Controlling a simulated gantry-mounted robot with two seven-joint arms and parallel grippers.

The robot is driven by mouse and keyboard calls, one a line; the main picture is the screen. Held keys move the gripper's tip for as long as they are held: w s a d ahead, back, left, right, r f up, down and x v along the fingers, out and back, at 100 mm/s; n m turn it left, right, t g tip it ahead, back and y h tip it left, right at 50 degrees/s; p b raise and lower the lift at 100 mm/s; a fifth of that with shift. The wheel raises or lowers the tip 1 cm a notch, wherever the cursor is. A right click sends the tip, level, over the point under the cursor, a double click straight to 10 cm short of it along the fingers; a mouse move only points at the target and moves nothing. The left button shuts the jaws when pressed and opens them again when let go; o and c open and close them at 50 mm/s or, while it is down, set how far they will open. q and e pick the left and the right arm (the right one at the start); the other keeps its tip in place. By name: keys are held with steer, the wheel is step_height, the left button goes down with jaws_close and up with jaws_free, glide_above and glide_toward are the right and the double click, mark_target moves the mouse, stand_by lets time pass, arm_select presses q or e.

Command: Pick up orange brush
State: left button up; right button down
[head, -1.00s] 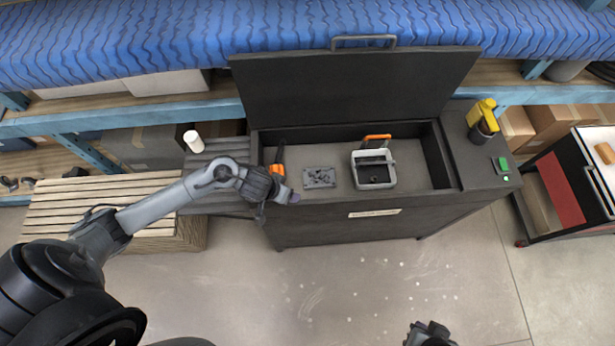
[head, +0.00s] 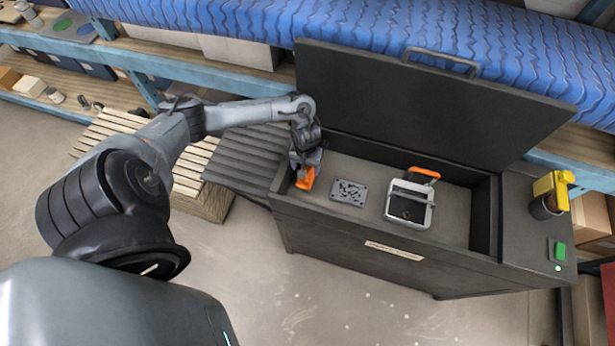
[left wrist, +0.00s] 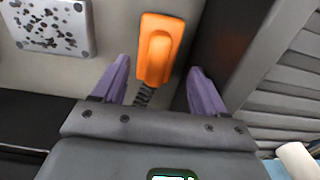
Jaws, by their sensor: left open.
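The orange brush (left wrist: 158,50) lies in the open dark bin, near its left wall. In the left wrist view its orange body sits between and just beyond the two purple fingertips of my left gripper (left wrist: 157,80), with a dark coiled or bristled part below it. In the head view the orange brush (head: 306,179) shows just below my left gripper (head: 305,160), which hides part of it. My left gripper is open, pointing down over the brush, and a gap shows on each side of it. My right gripper is out of view.
The dark bin (head: 375,225) has its lid (head: 420,100) raised at the back. A grey spotted plate (head: 349,191) and a grey basket with an orange handle (head: 409,204) are in the bin. A yellow bottle (head: 550,190) and green button (head: 559,251) are at right.

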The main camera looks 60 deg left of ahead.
arm_select(q)
steer(key=shift+w+f+b, duration=0.2)
steer(key=shift+f+b, duration=0.45)
steer(key=shift+f, duration=2.1)
steer(key=c, duration=0.9)
steer(key=shift+r, duration=0.2)
step_height(320, 180, up, 18)
steer(key=p, duration=0.5)
steer(key=shift+f, duration=0.15)
